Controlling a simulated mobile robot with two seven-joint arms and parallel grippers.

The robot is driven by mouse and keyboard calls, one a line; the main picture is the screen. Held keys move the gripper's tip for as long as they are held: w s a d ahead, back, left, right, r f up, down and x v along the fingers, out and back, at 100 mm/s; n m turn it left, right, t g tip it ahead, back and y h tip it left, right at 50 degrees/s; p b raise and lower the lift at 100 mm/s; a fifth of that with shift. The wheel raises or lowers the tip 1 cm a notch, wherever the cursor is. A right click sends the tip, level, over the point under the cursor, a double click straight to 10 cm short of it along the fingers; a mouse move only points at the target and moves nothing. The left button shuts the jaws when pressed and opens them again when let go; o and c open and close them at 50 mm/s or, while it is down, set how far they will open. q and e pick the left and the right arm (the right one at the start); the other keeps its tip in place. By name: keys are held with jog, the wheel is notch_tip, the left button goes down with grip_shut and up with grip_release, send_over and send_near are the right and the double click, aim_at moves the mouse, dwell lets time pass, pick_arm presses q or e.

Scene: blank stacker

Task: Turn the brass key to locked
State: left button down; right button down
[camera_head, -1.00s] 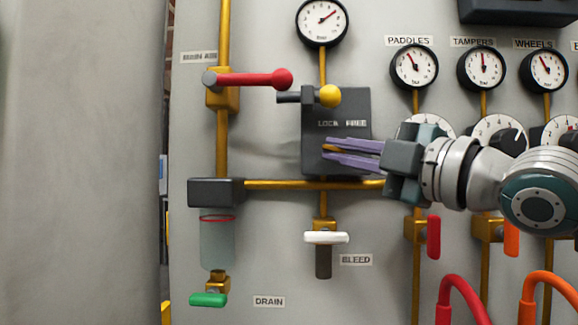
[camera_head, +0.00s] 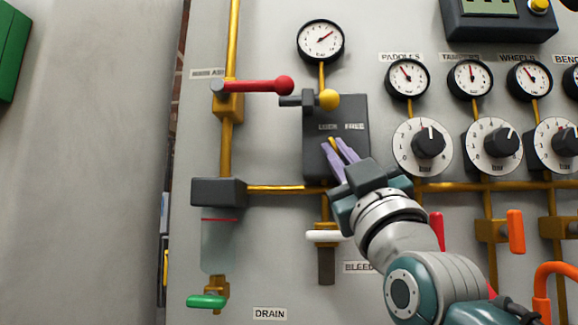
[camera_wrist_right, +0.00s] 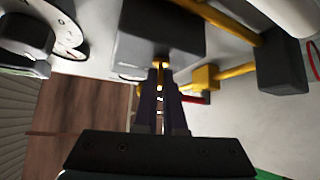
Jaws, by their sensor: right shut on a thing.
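The brass key (camera_head: 332,145) shows as a small gold piece between the purple fingertips, in front of the dark grey lock box (camera_head: 318,112) marked LOCK and FREE. My right gripper (camera_head: 335,147) is shut on the key, its fingers pointing up and slightly left from the lower right. In the right wrist view the key (camera_wrist_right: 161,67) stands between the two fingers, close to the box (camera_wrist_right: 160,32). Most of the key is hidden by the fingers, and I cannot tell exactly which mark it points to. My left gripper is not in view.
A white bleed handle (camera_head: 322,236) is just below. Gauges and black knobs (camera_head: 428,143) stand to the right.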

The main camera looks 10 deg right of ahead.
jog(key=shift+a+f+m+h+b, duration=0.1)
jog(key=shift+m+h+b, duration=0.1)
jog(key=shift+m+h, duration=1.2)
jog(key=shift+a+m+h+b, duration=0.1)
jog(key=shift+m+h+b, duration=0.05)
jog(key=shift+m+h, duration=1.25)
jog(key=shift+m, duration=0.4)
jog(key=c, duration=1)
grip_release()
